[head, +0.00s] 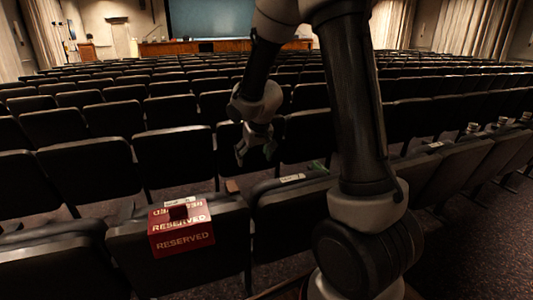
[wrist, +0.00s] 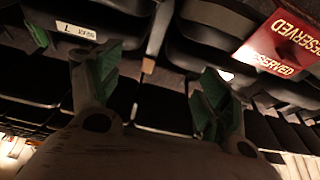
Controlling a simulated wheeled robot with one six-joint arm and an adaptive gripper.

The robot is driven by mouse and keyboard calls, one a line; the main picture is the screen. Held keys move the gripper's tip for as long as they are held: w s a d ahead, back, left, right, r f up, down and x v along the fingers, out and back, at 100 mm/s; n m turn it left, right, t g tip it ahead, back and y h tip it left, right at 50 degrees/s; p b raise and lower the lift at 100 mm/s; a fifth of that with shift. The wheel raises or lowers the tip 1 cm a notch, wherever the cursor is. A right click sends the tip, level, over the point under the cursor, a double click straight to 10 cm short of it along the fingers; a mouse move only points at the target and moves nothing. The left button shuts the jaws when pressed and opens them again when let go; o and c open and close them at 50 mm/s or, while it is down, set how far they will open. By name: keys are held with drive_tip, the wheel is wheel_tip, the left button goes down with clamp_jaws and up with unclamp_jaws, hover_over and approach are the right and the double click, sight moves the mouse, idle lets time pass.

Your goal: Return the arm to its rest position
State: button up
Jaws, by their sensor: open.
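My arm reaches out over rows of dark auditorium seats in the head view, with its lower links on the right. My gripper (head: 256,150) hangs above the seats near the middle of the picture, fingers down. In the wrist view my gripper (wrist: 158,75) shows two green-padded fingers spread wide apart, with nothing between them but seats beyond. No mixing desk can be made out.
A red RESERVED cover (head: 181,228) sits on a near seat back, left of and below my gripper; it also shows in the wrist view (wrist: 283,43). A white label (head: 292,178) marks the seat beside it. Several cups (head: 472,128) stand at the right.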

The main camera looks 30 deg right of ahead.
drive_tip(key=shift+d, duration=0.2)
drive_tip(key=s+d+f+n+g, duration=0.1)
drive_tip(key=s+d+f+g, duration=0.15)
drive_tip(key=s, duration=0.45)
drive_tip(key=s+r+t, duration=0.2)
drive_tip(key=s+r, duration=1.7)
drive_tip(key=s, duration=0.4)
drive_tip(key=shift+s, duration=0.25)
drive_tip(key=shift+d, duration=0.15)
